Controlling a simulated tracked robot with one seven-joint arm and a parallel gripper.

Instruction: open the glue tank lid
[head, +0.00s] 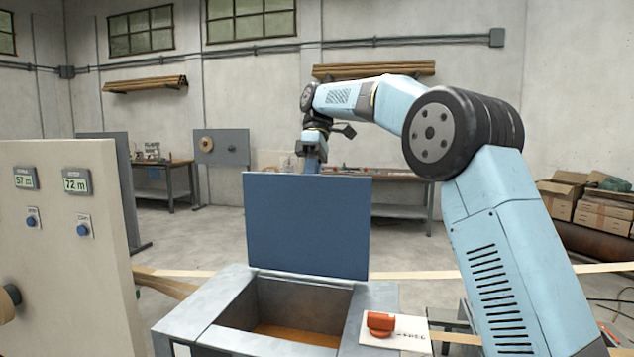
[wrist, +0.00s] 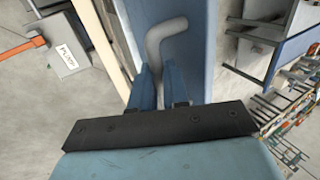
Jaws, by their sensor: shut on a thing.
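The glue tank (head: 212,312) stands at the front middle in the head view, with brown glue visible inside its opening. Its blue lid (head: 306,226) stands raised, about upright, at the tank's far edge. My gripper (head: 311,166) is behind the lid's top edge, and its fingertips are hidden by the lid there. In the wrist view my gripper (wrist: 162,85) is shut on a grey bent handle (wrist: 164,34) on the blue lid (wrist: 200,50).
A red lever (head: 381,323) on a labelled plate sits at the tank's right front. A cream panel (head: 75,240) with displays and buttons stands at left. A pale strip (head: 425,275) runs behind the tank. Workbenches (head: 400,180) stand farther back, with open floor between.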

